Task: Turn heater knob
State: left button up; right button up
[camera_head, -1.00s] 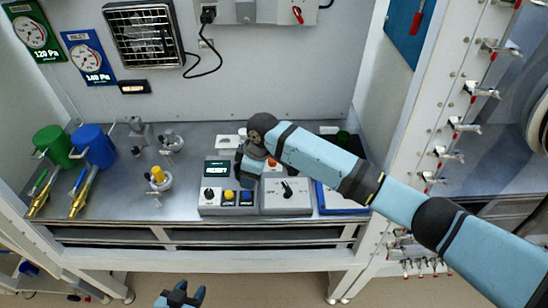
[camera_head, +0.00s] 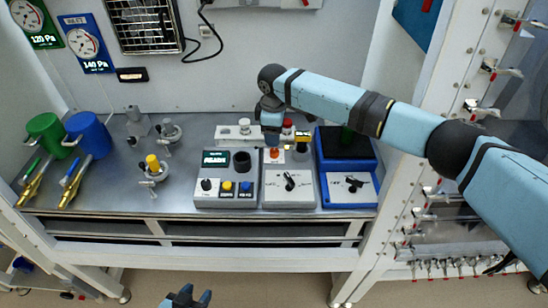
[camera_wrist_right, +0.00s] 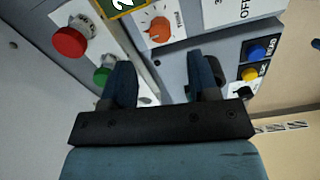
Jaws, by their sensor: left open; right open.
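An orange knob (camera_head: 274,154) on a white scale plate sits at the back of a grey control box (camera_head: 272,198); it also shows in the right wrist view (camera_wrist_right: 157,30). The box's front carries a black pointer knob (camera_head: 290,181). I cannot tell which knob is the heater's. My right gripper (camera_head: 272,140) hangs at the orange knob in the head view. In the right wrist view it is open and empty (camera_wrist_right: 160,78), with the orange knob beyond its fingertips, apart from them. My left gripper (camera_head: 187,297) is open and empty, low in front of the bench.
Left of the box stands a unit with a display, buttons and a black cylinder (camera_head: 241,162). A blue device (camera_head: 345,147) is at the right. Red and green buttons (camera_wrist_right: 69,42) are near the right gripper. Green and blue canisters (camera_head: 89,133) stand at the left.

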aim_at(274, 150)
notch_tip(274, 150, down, 6)
jog(key=b, duration=0.4)
jog(key=shift+r, duration=0.15)
jog(key=shift+w+f+b, duration=0.1)
jog(key=shift+f+b, duration=0.4)
jog(key=shift+b, duration=0.05)
jog(key=c, duration=0.9)
